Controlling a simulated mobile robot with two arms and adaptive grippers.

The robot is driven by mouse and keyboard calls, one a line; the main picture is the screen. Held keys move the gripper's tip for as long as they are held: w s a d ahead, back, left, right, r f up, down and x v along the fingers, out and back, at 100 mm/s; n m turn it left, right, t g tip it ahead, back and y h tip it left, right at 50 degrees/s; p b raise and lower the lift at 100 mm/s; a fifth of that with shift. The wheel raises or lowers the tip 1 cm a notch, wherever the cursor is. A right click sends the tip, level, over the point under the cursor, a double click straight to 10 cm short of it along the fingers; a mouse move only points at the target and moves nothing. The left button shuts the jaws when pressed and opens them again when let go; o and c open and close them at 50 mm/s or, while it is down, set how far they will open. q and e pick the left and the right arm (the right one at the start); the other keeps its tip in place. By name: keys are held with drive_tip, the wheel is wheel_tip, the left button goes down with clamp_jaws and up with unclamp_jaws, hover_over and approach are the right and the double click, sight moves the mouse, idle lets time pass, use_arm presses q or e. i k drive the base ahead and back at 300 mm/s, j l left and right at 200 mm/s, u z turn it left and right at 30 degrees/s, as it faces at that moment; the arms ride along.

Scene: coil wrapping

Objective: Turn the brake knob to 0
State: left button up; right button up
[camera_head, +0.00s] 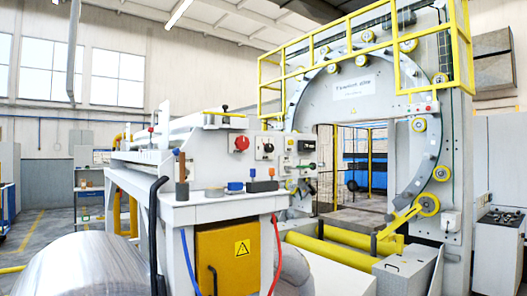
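A control panel sits on the wrapping machine in the middle of the view. It carries a large red round knob (241,143) on the left and a black knob (267,148) on a pale plate to its right. Further right are smaller switches and a dark green handle or lever (305,167). I cannot tell which of these is the brake knob, and any scale marks are too small to read. Neither of my grippers shows in this view.
A white bench (215,210) with small blue and dark blocks stands below the panel. A yellow cabinet (228,258) is under it. A shiny coil (85,266) lies at the lower left, beside a black bent bar (155,230). Yellow rollers (330,250) lie to the right.

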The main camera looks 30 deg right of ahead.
sight(268, 147)
drive_tip(key=i+l, duration=0.15)
drive_tip(key=l, duration=0.25)
drive_tip(key=i+l+z, duration=0.1)
drive_tip(key=l, duration=0.35)
drive_tip(key=i+l, duration=0.25)
drive_tip(key=l, duration=0.15)
drive_tip(key=i+l, duration=0.2)
drive_tip(key=l, duration=0.2)
drive_tip(key=k+z, duration=0.05)
